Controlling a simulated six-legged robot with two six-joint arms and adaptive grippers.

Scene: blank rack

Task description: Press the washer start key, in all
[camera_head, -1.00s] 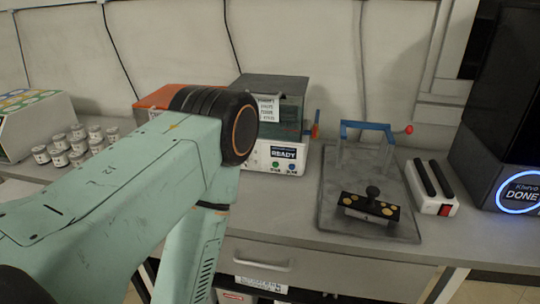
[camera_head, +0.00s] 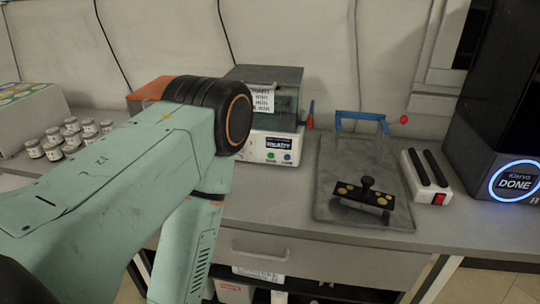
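A white machine with a dark, see-through lid (camera_head: 265,95) stands at the back centre of the bench, partly behind my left arm. Its front panel has a small lit display (camera_head: 279,144) whose text is blurred, with a green key (camera_head: 271,157) and a blue key (camera_head: 287,157) below it. A paper label is on its lid. I cannot tell from the frames whether this machine is the washer. My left arm comes in from the left and bends downward in front of the bench. Its gripper is out of the frame, and my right gripper does not show.
Several small white jars (camera_head: 70,137) stand at the left. Right of the machine, a grey plate (camera_head: 335,208) bears a blue-handled frame (camera_head: 361,117) and a black bar with a knob (camera_head: 365,195). A white unit with a red switch (camera_head: 438,199) and a dark machine reading DONE (camera_head: 515,183) are farther right.

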